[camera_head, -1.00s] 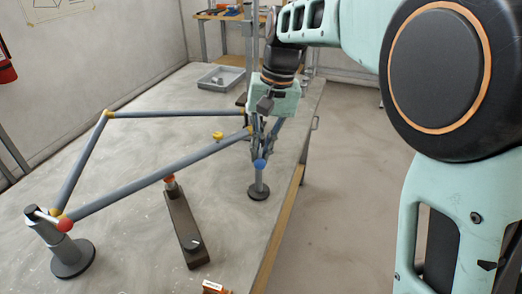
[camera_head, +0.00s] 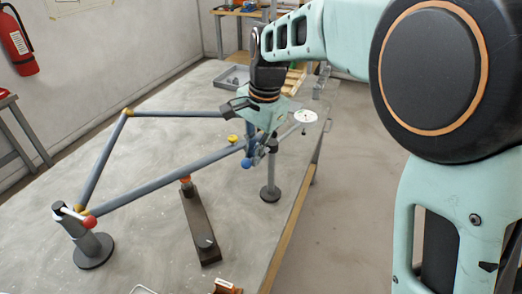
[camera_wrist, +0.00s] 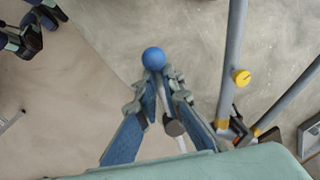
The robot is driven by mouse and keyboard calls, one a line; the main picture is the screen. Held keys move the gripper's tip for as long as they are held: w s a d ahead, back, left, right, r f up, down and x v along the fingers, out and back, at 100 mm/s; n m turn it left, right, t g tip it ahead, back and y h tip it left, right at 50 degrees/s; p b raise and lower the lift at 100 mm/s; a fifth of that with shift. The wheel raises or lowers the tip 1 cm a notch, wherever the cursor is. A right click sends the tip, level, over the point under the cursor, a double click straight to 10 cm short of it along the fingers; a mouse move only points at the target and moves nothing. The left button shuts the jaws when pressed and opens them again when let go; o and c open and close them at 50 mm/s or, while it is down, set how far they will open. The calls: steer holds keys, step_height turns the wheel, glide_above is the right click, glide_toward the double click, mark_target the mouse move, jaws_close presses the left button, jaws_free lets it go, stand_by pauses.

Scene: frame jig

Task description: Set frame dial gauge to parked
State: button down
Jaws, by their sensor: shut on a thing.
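The dial gauge (camera_head: 305,116) shows a round white face on an arm to the right of my gripper in the head view. A blue ball knob (camera_head: 246,163) shows at my gripper's fingertips (camera_head: 257,154), above the upright post (camera_head: 270,185) on its round black base. In the wrist view, the blue knob (camera_wrist: 153,59) sits at the ends of the nearly closed fingers (camera_wrist: 158,82). My gripper is shut on the knob. The joint between knob, gauge arm and post is partly hidden by the fingers. The reading on the dial is too small to tell.
The grey tube frame (camera_head: 165,180) spans the table left of my gripper, with a yellow knob (camera_head: 233,139) close by. A dark bar clamp (camera_head: 200,228) with a red tip stands below it. A grey tray (camera_head: 236,77) lies behind. The table's right edge is close.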

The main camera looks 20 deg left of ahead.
steer(key=shift+w+a+r+m+p, duration=0.1)
steer(key=shift+w+a+m+p, duration=0.2)
steer(key=shift+a+m, duration=0.25)
steer(key=shift+w+a+m+p, duration=0.15)
steer(key=shift+a+m+p, duration=0.15)
steer(key=shift+m, duration=0.45)
steer(key=c, duration=2)
jaws_free()
steer(key=shift+c, duration=0.2)
step_height(320, 180, up, 12)
steer(key=s+d, duration=0.1)
steer(key=shift+d, duration=0.35)
steer(key=shift+s, duration=0.1)
